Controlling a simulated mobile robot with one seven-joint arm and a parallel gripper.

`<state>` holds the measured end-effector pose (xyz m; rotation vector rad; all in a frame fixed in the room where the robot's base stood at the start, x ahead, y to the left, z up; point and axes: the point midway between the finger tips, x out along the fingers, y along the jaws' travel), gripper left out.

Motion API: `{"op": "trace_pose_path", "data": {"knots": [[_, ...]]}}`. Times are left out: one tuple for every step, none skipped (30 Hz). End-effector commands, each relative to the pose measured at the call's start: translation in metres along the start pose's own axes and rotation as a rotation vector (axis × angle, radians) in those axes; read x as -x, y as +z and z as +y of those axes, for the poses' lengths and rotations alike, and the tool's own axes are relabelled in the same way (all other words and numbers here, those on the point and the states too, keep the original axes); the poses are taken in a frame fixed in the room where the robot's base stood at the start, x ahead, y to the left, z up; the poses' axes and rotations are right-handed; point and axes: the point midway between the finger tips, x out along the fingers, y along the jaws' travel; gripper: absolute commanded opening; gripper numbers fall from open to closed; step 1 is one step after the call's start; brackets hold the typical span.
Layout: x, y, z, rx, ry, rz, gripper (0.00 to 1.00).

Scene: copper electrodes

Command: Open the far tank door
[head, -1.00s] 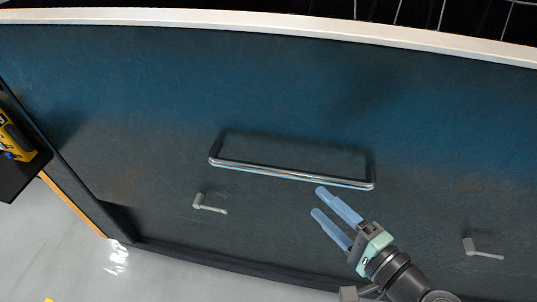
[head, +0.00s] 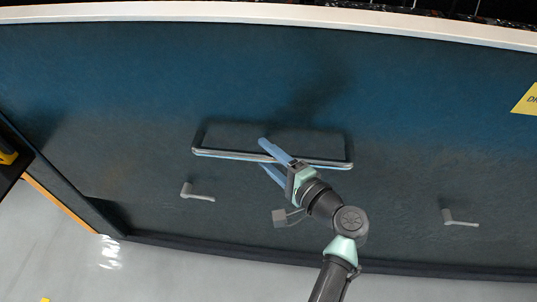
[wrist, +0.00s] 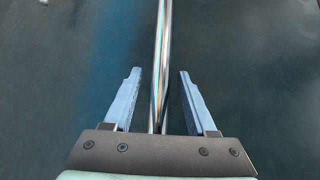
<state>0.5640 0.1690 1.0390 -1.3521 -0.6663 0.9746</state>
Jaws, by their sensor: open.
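The tank door (head: 120,110) is a large dark blue-grey panel filling most of the head view. A long chrome bar handle (head: 225,154) is fixed across its middle. My gripper (head: 265,155) is at the handle, with one blue finger above the bar and the other below it. In the wrist view the bar (wrist: 163,70) runs between the two open fingers of my gripper (wrist: 158,95), with a gap on each side. The bar is nearer the middle than either finger, and neither finger appears to touch it.
Two small grey lever latches sit lower on the panel, one at left (head: 197,193) and one at right (head: 460,218). A pale rim (head: 270,14) runs along the top. A yellow label (head: 527,100) shows at right. Open grey floor (head: 150,270) lies below.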

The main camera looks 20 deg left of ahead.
Motion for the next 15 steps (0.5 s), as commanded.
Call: {"op": "trace_pose_path", "data": {"knots": [[0.0,0.0,0.0,0.0,0.0,0.0,0.57],[0.0001,0.0,0.0,0.0,0.0,0.0,0.57],[0.0001,0.0,-0.0001,0.0,0.0,0.0,0.55],[0.0002,0.0,-0.0001,0.0,0.0,0.0,0.5],[0.0002,0.0,-0.0001,0.0,0.0,0.0,0.44],[0.0003,0.0,-0.0001,0.0,0.0,0.0,0.37],[0.0003,0.0,-0.0001,0.0,0.0,0.0,0.32],[0.0003,0.0,-0.0001,0.0,0.0,0.0,0.26],[0.0004,0.0,-0.0001,0.0,0.0,0.0,0.19],[0.0004,-0.0001,-0.0001,0.0,0.0,0.0,0.14],[0.0004,-0.0001,-0.0002,0.0,0.0,0.0,0.08],[0.0005,-0.0001,-0.0001,0.0,0.0,0.0,0.01],[0.0005,-0.0001,-0.0002,0.0,0.0,0.0,0.0],[0.0005,-0.0001,-0.0001,0.0,0.0,0.0,0.0],[0.0005,-0.0001,-0.0001,0.0,0.0,0.0,0.0]]}}
